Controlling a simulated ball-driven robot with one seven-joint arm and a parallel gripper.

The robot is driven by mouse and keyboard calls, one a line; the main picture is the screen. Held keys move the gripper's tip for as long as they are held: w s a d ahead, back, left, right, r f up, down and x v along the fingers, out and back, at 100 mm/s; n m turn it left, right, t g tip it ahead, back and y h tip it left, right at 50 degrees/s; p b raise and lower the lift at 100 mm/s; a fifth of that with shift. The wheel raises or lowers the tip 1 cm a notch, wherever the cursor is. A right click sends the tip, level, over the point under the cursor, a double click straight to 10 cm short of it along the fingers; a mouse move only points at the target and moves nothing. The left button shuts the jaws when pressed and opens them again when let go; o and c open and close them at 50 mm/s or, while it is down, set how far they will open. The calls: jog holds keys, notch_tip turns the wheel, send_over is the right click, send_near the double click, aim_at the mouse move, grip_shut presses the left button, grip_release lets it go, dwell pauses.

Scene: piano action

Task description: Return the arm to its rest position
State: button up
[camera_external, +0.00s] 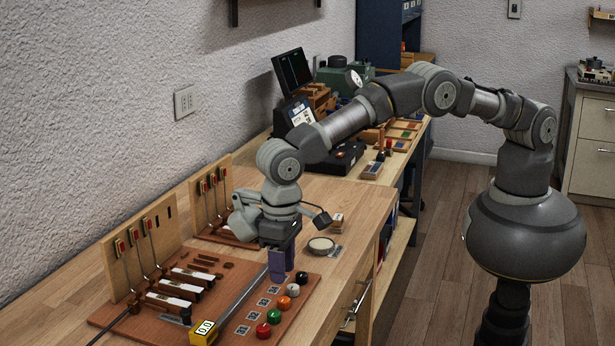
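My arm reaches left from my round base over the wooden workbench (345,215). My gripper (281,277) points down over the right part of the reddish board (165,325). Its purple-blue fingertips are close together, near the far end of a long grey bar on the board. I cannot tell whether they are apart, touching, or holding something. Upright hammers with red heads (149,224) stand against a wooden back panel to the left of my gripper.
Coloured knobs, including an orange one (284,303) and a green one (274,316), sit just below my gripper. A yellow gauge (204,332) is at the front. A round white-topped dish (321,245) lies to the right. A dark monitor (292,71) and cluttered bench stand behind my arm.

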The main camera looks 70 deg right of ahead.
jog(key=shift+r, duration=0.45)
jog(key=w+d+r+t+y+b, duration=0.1)
jog(key=w+d+r, duration=0.35)
jog(key=r, duration=0.35)
jog(key=w+d+r+t+y+b, duration=0.1)
jog(key=w+d+r+t, duration=0.1)
jog(key=w+d+r, duration=0.35)
jog(key=w+d+r+t+y+b, duration=0.1)
jog(key=w+d+r+t, duration=0.1)
jog(key=d+r, duration=0.65)
jog(key=w+d+r+t, duration=0.2)
jog(key=d+r, duration=0.3)
jog(key=r, duration=0.6)
jog(key=s+d+r+t+b, duration=0.2)
jog(key=s+d+r+t, duration=0.25)
jog(key=d+r, duration=1.1)
jog(key=s+d+r+t+h+b, duration=0.1)
jog(key=s+d+r+t+h, duration=0.2)
jog(key=s+d+r, duration=0.7)
jog(key=s+d+t, duration=0.1)
jog(key=s, duration=0.2)
